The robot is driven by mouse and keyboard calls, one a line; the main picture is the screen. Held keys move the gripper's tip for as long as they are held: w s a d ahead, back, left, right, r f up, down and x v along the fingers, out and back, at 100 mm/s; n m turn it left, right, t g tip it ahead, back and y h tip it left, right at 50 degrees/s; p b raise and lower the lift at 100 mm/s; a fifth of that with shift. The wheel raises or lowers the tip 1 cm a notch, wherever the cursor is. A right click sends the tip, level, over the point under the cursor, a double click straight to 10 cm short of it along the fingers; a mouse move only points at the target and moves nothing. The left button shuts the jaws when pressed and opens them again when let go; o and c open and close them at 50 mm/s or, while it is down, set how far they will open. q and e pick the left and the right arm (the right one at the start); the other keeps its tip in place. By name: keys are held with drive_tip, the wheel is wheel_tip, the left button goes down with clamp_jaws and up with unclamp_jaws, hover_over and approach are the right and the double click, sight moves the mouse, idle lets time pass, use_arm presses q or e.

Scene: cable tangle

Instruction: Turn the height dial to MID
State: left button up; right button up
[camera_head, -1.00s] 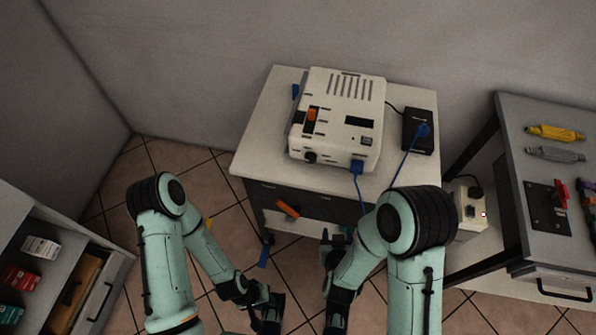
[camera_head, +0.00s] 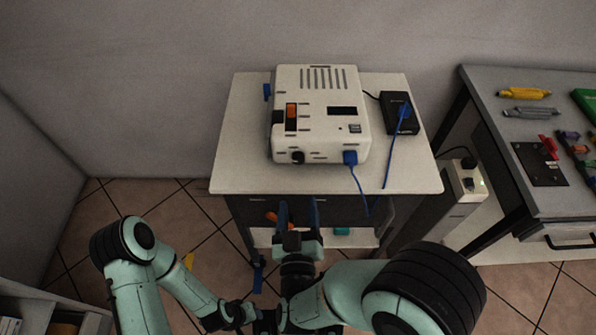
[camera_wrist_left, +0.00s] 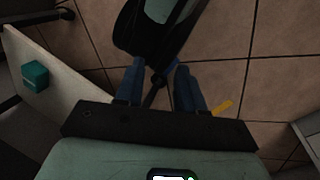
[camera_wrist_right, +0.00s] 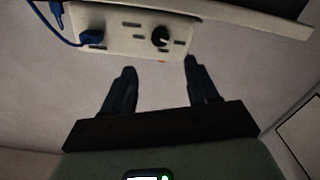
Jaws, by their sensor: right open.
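The white device (camera_head: 345,100) stands on the small cabinet. A round black dial (camera_head: 297,157) sits low on its front left; it also shows in the right wrist view (camera_wrist_right: 160,37) with a light pointer mark. Its labels are too small to read. My right gripper (camera_head: 299,206) is open and empty, in front of the cabinet's front edge and below the dial in the head view. In the right wrist view the dial lies beyond and between the fingertips (camera_wrist_right: 160,68), apart from them. My left gripper (camera_wrist_left: 159,84) has its fingers apart, low over the floor.
A blue plug (camera_head: 350,158) with a hanging cable is right of the dial. An orange slider (camera_head: 292,112) is on the device's top. A black power box (camera_head: 399,114) stands to the right. A grey workbench (camera_head: 500,150) with tools is farther right. The cabinet top (camera_head: 245,170) in front is clear.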

sight(298, 162)
use_arm(q)
drive_tip(key=shift+t+y, duration=0.3)
drive_tip(key=shift+t, duration=0.3)
drive_tip(key=w+f, duration=0.1)
drive_tip(key=w+a+f+b, duration=0.2)
drive_tip(key=w, duration=0.1)
drive_tip(key=shift+w+f, duration=0.1)
use_arm(e)
drive_tip(key=w, duration=1.1)
drive_tip(key=shift+w, duration=0.25)
drive_tip(key=c, duration=1)
